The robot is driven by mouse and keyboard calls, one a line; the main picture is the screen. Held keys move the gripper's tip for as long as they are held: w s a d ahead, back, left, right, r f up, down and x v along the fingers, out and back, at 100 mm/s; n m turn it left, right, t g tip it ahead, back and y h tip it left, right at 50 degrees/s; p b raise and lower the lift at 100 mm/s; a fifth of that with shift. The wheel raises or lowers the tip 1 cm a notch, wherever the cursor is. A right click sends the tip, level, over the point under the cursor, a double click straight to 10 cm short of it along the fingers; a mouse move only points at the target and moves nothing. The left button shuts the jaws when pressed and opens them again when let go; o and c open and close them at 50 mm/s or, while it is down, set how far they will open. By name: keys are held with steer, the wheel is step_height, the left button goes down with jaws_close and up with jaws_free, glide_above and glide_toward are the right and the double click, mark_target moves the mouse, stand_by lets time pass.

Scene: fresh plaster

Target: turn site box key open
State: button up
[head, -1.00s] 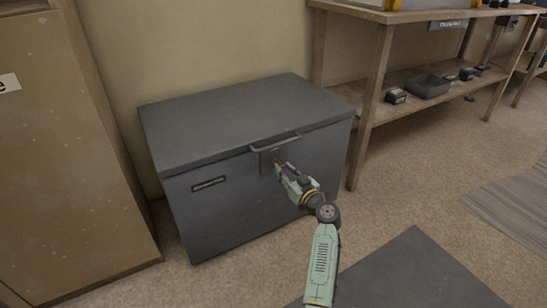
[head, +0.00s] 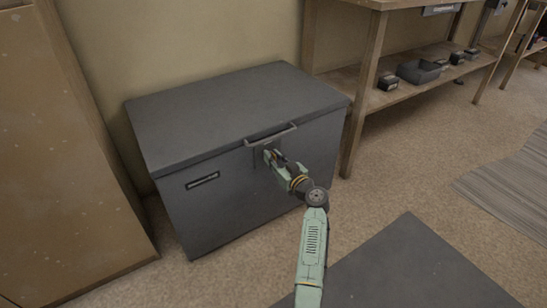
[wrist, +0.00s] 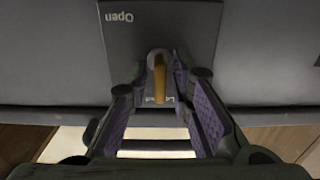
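The grey site box (head: 225,105) stands against the wall with its lid shut. On its front, below the handle (head: 271,135), is a lock plate, seen in the wrist view (wrist: 195,35). The plate reads "Open" upside down at its upper left; a second label lower down is mostly hidden. The yellow-orange key (wrist: 160,82) sits in a round keyhole, its bar upright in that view. My gripper (head: 270,156) is at the plate. In the wrist view my gripper (wrist: 160,75) has its purple-padded fingers either side of the key, apparently with small gaps.
A wooden cabinet (head: 80,170) stands left of the box. A wooden shelf (head: 370,95) with a grey bin (head: 418,71) and small dark boxes stands at right. A dark mat (head: 400,265) lies on the open floor in front.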

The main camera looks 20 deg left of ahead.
jaws_close()
steer(key=shift+m+b, duration=0.3)
steer(key=m+b, duration=0.1)
steer(key=m, duration=0.1)
steer(key=shift+w+m+b, duration=0.1)
steer(key=shift+m+b, duration=0.2)
steer(key=shift+m, duration=0.1)
steer(key=m, duration=0.4)
steer(key=shift+w+d+m+b, duration=0.1)
steer(key=shift+d+m+b, duration=0.05)
steer(key=shift+m+b, duration=0.2)
steer(key=m, duration=0.3)
steer(key=shift+m, duration=0.25)
steer(key=m+p, duration=0.1)
steer(key=m, duration=0.2)
steer(key=m+p, duration=0.1)
steer(key=m, duration=0.2)
steer(key=shift+w+f, duration=0.1)
steer(key=shift+f, duration=0.1)
steer(key=m+p, duration=0.1)
steer(key=m, duration=0.1)
steer(key=m+p, duration=0.1)
steer(key=m, duration=0.1)
steer(key=m+p, duration=0.1)
steer(key=m, duration=0.1)
steer(key=shift+f, duration=0.25)
steer(key=shift+m, duration=0.3)
